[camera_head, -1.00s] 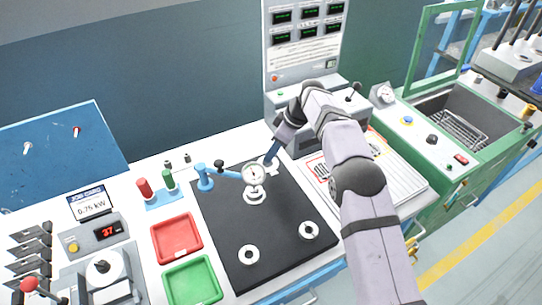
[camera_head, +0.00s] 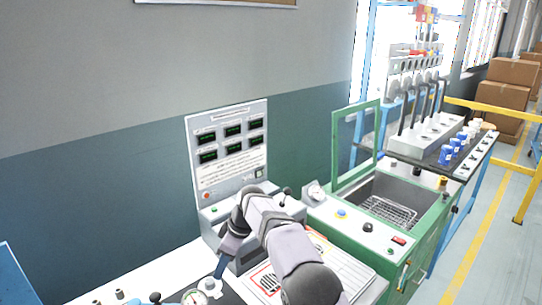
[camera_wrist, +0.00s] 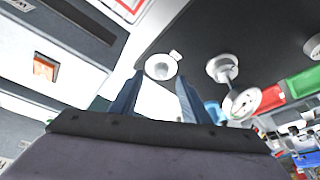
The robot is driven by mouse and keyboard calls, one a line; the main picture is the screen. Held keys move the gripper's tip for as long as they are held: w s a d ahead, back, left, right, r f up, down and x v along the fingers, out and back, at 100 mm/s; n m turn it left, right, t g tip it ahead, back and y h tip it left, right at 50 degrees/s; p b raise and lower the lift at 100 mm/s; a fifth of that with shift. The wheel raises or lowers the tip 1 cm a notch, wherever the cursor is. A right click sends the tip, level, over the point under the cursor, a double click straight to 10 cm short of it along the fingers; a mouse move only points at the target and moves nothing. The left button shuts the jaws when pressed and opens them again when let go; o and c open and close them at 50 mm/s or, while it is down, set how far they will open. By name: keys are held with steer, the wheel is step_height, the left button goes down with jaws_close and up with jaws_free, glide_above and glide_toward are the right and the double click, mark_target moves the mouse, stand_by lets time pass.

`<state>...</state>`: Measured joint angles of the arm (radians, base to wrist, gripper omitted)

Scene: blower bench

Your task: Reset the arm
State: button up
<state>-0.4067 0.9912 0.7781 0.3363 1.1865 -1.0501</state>
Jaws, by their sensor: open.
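My gripper (camera_head: 219,266) is at the lower middle of the head view, its blue fingers pointing down over the back of the bench beside the dial gauge (camera_head: 194,297). In the wrist view my gripper (camera_wrist: 155,92) shows two blue fingers spread apart with nothing between them. Beyond the fingers are a white ring-shaped part (camera_wrist: 161,67) and a black mat (camera_wrist: 205,30). The dial gauge also shows in the wrist view (camera_wrist: 243,103), right of the fingers. My arm hides part of the bench in the head view.
A grey panel with green displays (camera_head: 229,150) stands behind my arm. A green-framed basin with a wire basket (camera_head: 388,210) is to the right, with a rack of black levers (camera_head: 425,130) beyond. Red (camera_wrist: 270,98) and green (camera_wrist: 302,82) trays show in the wrist view.

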steer(key=s+d+r+m+h, duration=0.1)
steer(key=s+d+m, duration=0.2)
steer(key=d, duration=0.3)
steer(key=s+d+r+m+h+p, duration=0.1)
steer(key=s+d+m, duration=0.15)
steer(key=d, duration=0.45)
steer(key=s+d+r+m, duration=0.1)
steer(key=s+d+m, duration=0.25)
steer(key=d, duration=0.25)
steer(key=s+d+f+m, duration=0.1)
steer(key=s+d+m, duration=0.1)
steer(key=s+d, duration=0.2)
steer(key=s+d+f+m+h+p, duration=0.1)
steer(key=s+d, duration=0.3)
steer(key=s, duration=0.7)
steer(key=s+d+f+m+h, duration=0.1)
steer(key=s+d+m, duration=0.2)
steer(key=s, duration=0.5)
steer(key=shift+d+f+m+g, duration=0.3)
steer(key=shift+d+f, duration=0.05)
steer(key=shift+d, duration=0.5)
